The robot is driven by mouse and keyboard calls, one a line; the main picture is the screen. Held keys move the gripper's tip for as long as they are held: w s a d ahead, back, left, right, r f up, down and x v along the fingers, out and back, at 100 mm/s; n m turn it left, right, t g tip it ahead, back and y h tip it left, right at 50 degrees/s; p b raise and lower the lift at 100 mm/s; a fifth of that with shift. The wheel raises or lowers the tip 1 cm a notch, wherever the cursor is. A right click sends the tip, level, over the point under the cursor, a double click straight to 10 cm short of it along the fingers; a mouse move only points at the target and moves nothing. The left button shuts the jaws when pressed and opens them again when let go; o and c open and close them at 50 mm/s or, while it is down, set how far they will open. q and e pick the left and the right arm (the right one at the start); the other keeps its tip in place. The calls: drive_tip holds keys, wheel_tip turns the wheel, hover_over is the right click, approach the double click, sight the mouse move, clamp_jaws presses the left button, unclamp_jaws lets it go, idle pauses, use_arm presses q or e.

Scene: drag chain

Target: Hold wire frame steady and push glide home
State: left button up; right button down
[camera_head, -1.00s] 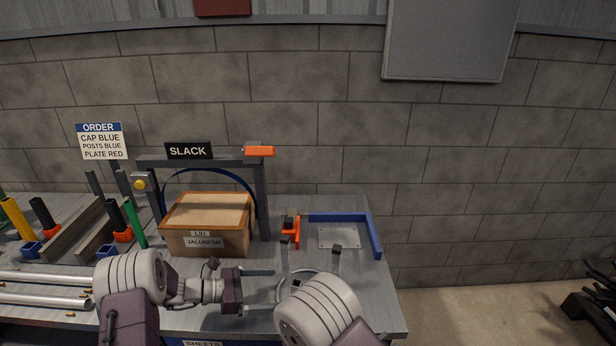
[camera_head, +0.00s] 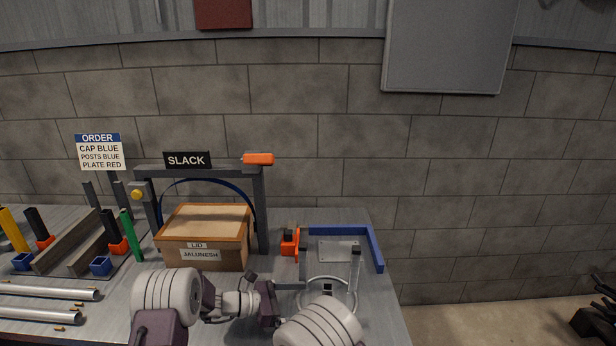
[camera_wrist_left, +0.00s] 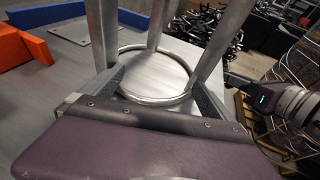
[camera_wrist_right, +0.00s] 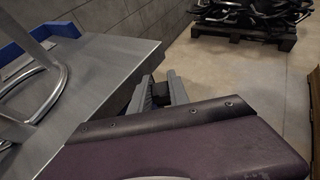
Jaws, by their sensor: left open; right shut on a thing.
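The wire frame (camera_head: 355,278), with a round metal ring and several upright legs, stands on the bench's right part. Dark tops show on some legs in the head view. In the left wrist view its ring (camera_wrist_left: 190,92) lies between the spread fingers of my left gripper (camera_wrist_left: 158,92); I cannot tell whether they touch it. My right gripper (camera_wrist_right: 160,92) is shut on a small black piece (camera_wrist_right: 160,94), which may be the glide. It is apart from the frame, to the right of the bench edge in its wrist view. In the head view my arm hides its fingers.
A blue corner rail (camera_head: 376,252) and an orange block (camera_head: 290,242) are behind the frame. A wooden box (camera_head: 205,255) stands under the SLACK arch (camera_head: 262,212) to the left. Metal tubes (camera_head: 45,292) lie at far left. Floor is open right of the bench.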

use_arm(q)
clamp_jaws()
drive_tip(key=shift+c, duration=2.2)
unclamp_jaws()
